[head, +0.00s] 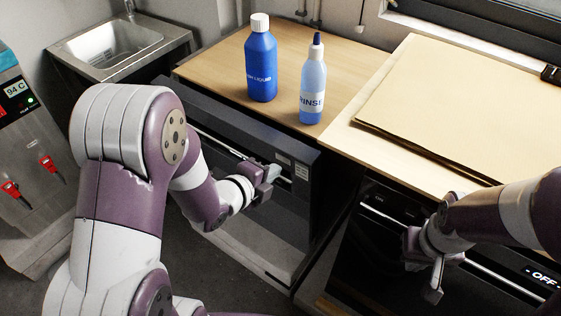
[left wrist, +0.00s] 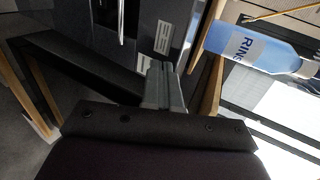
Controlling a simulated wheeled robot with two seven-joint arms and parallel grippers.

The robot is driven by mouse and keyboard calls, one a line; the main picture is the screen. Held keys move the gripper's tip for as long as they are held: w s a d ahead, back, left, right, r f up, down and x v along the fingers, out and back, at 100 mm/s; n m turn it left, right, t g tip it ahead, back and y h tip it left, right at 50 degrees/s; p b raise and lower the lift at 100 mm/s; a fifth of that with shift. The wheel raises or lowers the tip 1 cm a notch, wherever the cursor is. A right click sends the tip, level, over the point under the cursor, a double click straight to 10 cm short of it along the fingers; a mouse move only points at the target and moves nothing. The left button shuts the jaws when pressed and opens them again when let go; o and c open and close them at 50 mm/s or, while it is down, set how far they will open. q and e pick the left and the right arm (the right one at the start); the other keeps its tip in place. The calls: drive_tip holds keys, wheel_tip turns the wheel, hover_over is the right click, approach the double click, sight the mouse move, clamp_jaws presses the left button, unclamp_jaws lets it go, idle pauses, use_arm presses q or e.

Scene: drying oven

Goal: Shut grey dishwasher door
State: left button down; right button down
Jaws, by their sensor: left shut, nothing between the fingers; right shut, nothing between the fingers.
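The grey dishwasher door (head: 233,124) stands nearly upright under the wooden counter in the head view. Its top edge stands a little out from the counter front, with a dark gap on the right side. My left gripper (head: 273,177) is shut and empty at the door's front, near the right end of the recessed handle; my arm hides part of the door. In the left wrist view the shut fingers (left wrist: 165,88) are close to the dark door front (left wrist: 150,50); contact cannot be told. My right gripper (head: 432,280) is shut and empty in front of the black oven.
A blue bottle (head: 261,62) and a rinse bottle (head: 313,85) stand on the counter above the door. The black oven (head: 385,240) with a bar handle is at the right. A sink (head: 105,50) and a grey dispenser (head: 25,150) are at the left.

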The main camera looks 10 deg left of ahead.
sight(289, 156)
use_arm(q)
drive_tip(key=shift+w+d+r, duration=0.1)
drive_tip(key=shift+w+d, duration=0.15)
drive_tip(key=shift+w, duration=0.35)
drive_tip(key=shift+w+d+r, duration=0.1)
drive_tip(key=shift+w+d, duration=0.15)
drive_tip(key=shift+w, duration=0.4)
drive_tip(key=shift+w+d, duration=0.25)
drive_tip(key=shift+w, duration=0.35)
